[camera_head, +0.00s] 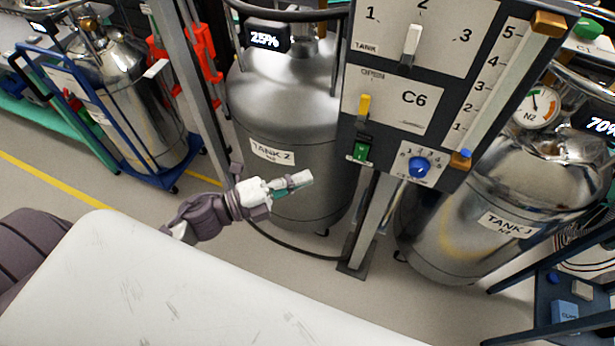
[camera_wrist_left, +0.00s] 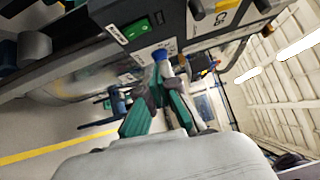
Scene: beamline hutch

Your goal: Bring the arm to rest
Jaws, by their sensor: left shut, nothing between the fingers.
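My left gripper (camera_head: 301,179) is shut and empty in the head view. It is held out in front of the Tank 2 cylinder (camera_head: 290,110), left of the control panel's post and below the panel (camera_head: 400,120). It looks apart from both, though the exact gap is hard to judge. In the left wrist view, the green-padded fingers (camera_wrist_left: 160,95) point toward the panel, with its blue knob (camera_wrist_left: 160,55) and green switch (camera_wrist_left: 135,30) beyond. My right gripper is in neither view.
The Tank 1 cylinder (camera_head: 480,215) stands right of the panel post (camera_head: 372,225). Another shiny tank (camera_head: 135,100) sits in a blue cart at the left. A dark cable lies on the floor by the post. A dark blue shelf (camera_head: 540,305) is at the lower right.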

